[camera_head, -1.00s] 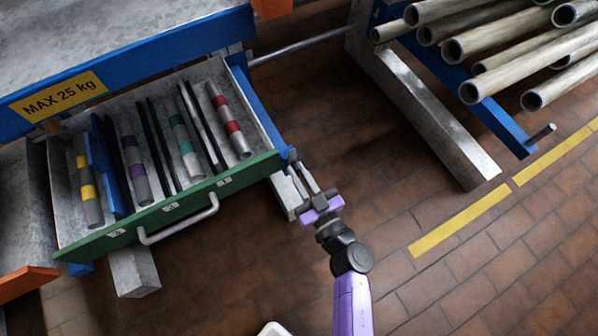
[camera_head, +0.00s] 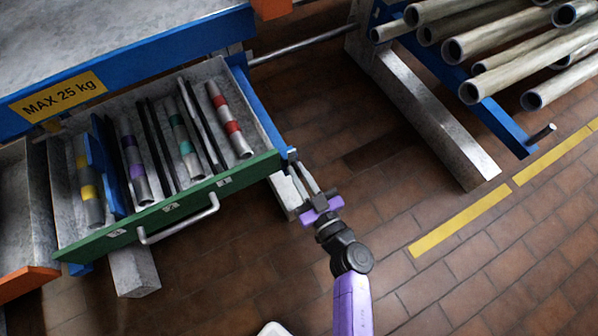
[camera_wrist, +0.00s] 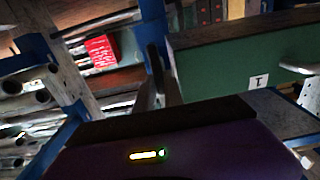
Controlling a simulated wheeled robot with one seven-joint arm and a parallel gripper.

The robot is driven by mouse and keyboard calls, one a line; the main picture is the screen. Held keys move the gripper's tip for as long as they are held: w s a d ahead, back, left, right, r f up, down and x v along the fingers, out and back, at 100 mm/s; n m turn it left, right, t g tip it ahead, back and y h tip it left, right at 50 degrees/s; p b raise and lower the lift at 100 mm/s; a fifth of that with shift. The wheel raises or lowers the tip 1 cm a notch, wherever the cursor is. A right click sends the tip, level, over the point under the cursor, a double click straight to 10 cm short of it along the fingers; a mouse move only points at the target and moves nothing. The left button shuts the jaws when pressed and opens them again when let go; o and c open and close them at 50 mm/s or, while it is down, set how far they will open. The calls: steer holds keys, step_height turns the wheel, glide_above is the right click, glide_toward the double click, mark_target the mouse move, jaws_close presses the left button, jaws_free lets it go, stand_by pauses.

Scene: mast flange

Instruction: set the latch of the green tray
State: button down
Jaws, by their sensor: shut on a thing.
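The green tray (camera_head: 175,207) is a pulled-out drawer with a green front, a grey bar handle (camera_head: 180,222) and numbered labels. Its green front also shows in the wrist view (camera_wrist: 220,72). Banded cylinders lie in its lanes. The latch (camera_head: 292,155) is a small dark piece at the right end of the green front. My gripper (camera_head: 305,180) is at that corner, with its fingers reaching up to the latch. It is shut on the latch; the fingers hide most of the contact. In the wrist view the fingers (camera_wrist: 157,85) stand beside the end of the green front.
A blue-edged bench (camera_head: 140,62) with a MAX 25 kg sign is above the tray. An orange-fronted tray (camera_head: 25,282) is at the left. A rack of pipes (camera_head: 500,50) stands at upper right, with a grey beam foot (camera_head: 430,120). Brick floor between is clear.

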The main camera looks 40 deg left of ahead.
steer(key=shift+s, duration=0.1)
stand_by(0.5)
steer(key=n, duration=0.5)
steer(key=s+n, duration=0.1)
steer(key=n, duration=0.2)
steer(key=shift+a+f, duration=0.15)
steer(key=shift+f, duration=0.2)
steer(key=n, duration=0.3)
steer(key=n+b, duration=0.1)
steer(key=shift+s+a+f+n, duration=0.1)
steer(key=shift+s+f+n, duration=0.15)
steer(key=shift+f+n, duration=0.15)
steer(key=n, duration=0.1)
steer(key=n+b, duration=0.1)
steer(key=n, duration=0.2)
steer(key=shift+f+n+b, duration=0.25)
steer(key=shift+n+b, duration=0.15)
steer(key=c, duration=1.4)
jaws_free()
steer(key=shift+c, duration=0.2)
